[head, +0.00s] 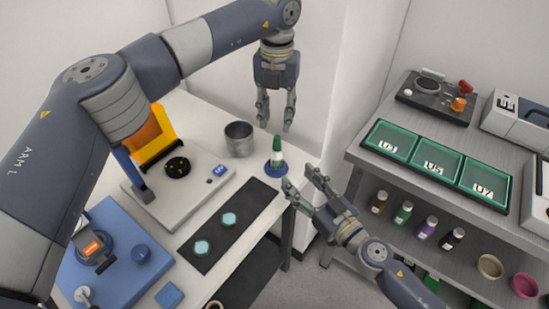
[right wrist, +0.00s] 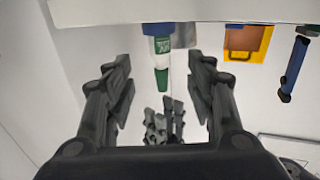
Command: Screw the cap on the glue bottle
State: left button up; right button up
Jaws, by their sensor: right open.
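The glue bottle (head: 277,158) stands upright on a round blue base (head: 270,170) at the table's far right corner. A green tapered cap (head: 277,143) sits on its top; how tightly it is screwed I cannot tell. In the right wrist view the bottle (right wrist: 161,47) appears upside down, its green cap (right wrist: 162,80) pointing down between my right fingers. My right gripper (head: 299,177) is open beside the bottle, apparently not touching it. My left gripper (head: 275,124) is open and empty above the cap, pointing down; it also shows in the right wrist view (right wrist: 163,107).
A metal cup (head: 239,139) stands left of the bottle. A black mat (head: 247,205) with teal discs lies in front, beside the interferometer with its orange panel (head: 152,135). A grey shelf unit (head: 357,153) with green-framed trays stands at the right, across a gap.

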aim_at(280, 160)
jog(key=shift+x, duration=5.3)
grip_shut()
